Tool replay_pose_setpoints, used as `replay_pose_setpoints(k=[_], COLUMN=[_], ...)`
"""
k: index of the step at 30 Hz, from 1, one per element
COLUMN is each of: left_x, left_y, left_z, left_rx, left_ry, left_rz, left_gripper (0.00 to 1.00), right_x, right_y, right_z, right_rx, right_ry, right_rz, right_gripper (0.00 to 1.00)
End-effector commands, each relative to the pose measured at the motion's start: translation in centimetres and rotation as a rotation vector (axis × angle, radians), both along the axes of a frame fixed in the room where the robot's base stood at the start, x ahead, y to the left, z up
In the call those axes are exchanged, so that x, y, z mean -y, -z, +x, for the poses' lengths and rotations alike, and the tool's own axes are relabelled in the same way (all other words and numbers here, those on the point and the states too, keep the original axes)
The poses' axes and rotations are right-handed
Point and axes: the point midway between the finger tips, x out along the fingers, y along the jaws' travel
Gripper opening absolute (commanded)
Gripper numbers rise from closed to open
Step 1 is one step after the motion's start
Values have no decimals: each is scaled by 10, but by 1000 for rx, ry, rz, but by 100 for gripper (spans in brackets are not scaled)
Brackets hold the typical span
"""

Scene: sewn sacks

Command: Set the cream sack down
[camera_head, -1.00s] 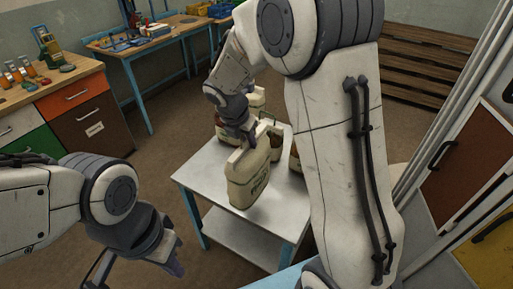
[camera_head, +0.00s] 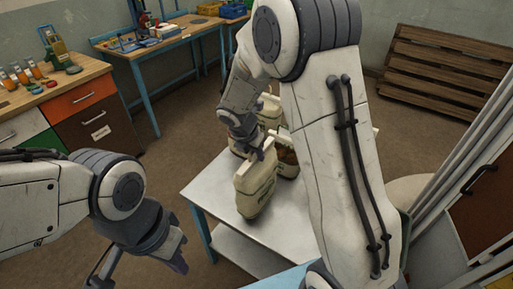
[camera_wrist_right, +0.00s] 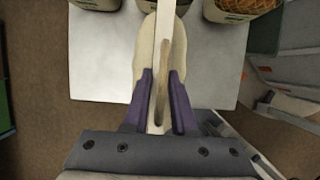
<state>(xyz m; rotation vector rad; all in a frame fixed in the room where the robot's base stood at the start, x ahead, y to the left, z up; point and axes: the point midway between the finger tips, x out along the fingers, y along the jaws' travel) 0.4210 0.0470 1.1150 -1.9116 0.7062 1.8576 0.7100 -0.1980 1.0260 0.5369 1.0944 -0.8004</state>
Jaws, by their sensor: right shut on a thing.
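My right gripper (camera_head: 258,152) is shut on the top of the cream sack. In the right wrist view the fingers (camera_wrist_right: 160,100) grip the sack's pale top (camera_wrist_right: 178,62) from both sides. In the head view the sack's base appears at the tabletop; I cannot tell whether it touches. My left gripper (camera_head: 150,258) hangs at lower left, away from the table; its fingers are partly hidden.
Other cream sacks (camera_head: 270,110) stand behind on the same table, one with brown contents (camera_head: 287,158). A wooden cabinet (camera_head: 85,105) and a blue-legged workbench (camera_head: 170,42) stand at left and back. A slatted wooden pallet (camera_head: 440,70) leans at the back right.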

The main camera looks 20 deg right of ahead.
Motion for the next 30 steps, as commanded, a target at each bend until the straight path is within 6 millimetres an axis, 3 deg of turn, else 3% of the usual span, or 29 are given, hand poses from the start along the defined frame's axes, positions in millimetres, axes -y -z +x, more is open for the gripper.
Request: replay_pose_setpoints(k=[12, 26, 27, 29, 30], left_x=[0, 0, 0, 0, 0], left_y=[7, 9, 9, 9, 9], left_z=[0, 0, 0, 0, 0], left_rx=[0, 0, 0, 0, 0], left_ry=[0, 0, 0, 0, 0], left_rz=[0, 0, 0, 0, 0], left_gripper=[0, 0, 0, 0, 0], right_x=[-2, -2, -2, -2, -2], right_y=[34, 39, 42, 42, 42], right_z=[3, 3, 1, 1, 1], right_rx=[7, 9, 1, 1, 1], right_ry=[-5, -5, -4, -4, -4], right_rz=[0, 1, 1, 1, 2], right_gripper=[0, 0, 36, 55, 55])
